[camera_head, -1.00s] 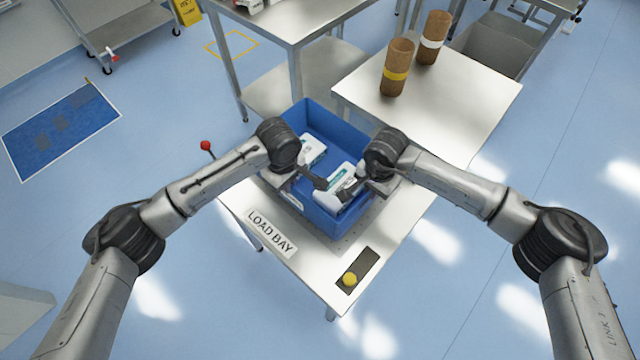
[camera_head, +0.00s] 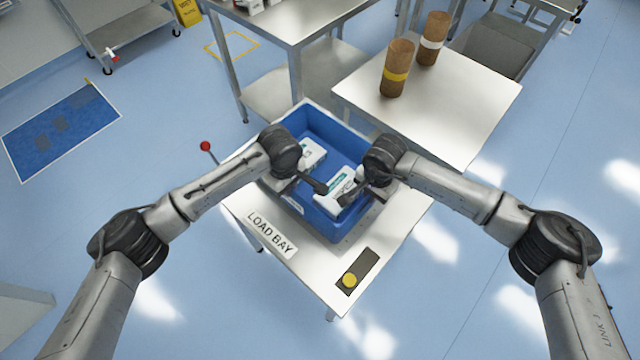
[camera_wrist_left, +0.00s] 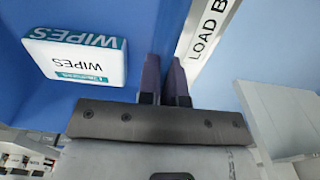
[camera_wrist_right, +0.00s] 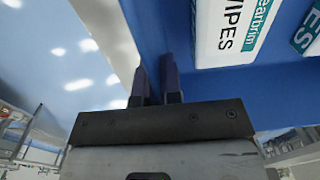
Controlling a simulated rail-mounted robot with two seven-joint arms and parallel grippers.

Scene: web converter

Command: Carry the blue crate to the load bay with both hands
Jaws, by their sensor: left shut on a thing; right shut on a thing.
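The blue crate (camera_head: 322,226) is on or just above the load bay table (camera_head: 305,272), upright; I cannot tell whether its base touches. It holds white wipes packs, one toward the back (camera_head: 313,150) and one toward the front (camera_head: 336,203). My left gripper (camera_head: 292,187) is shut on the crate's left wall; its fingers straddle the rim in the left wrist view (camera_wrist_left: 164,80). My right gripper (camera_head: 374,190) is shut on the right wall, also straddling the rim in the right wrist view (camera_wrist_right: 155,80). The LOAD BAY label (camera_head: 270,234) lies in front of the crate.
A yellow button (camera_head: 349,280) on a dark plate sits at the table's front right. A second table (camera_head: 465,105) with two brown cardboard rolls (camera_head: 397,68) stands close behind right. A metal bench (camera_head: 310,20) is behind. A red-knobbed lever (camera_head: 205,146) stands left.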

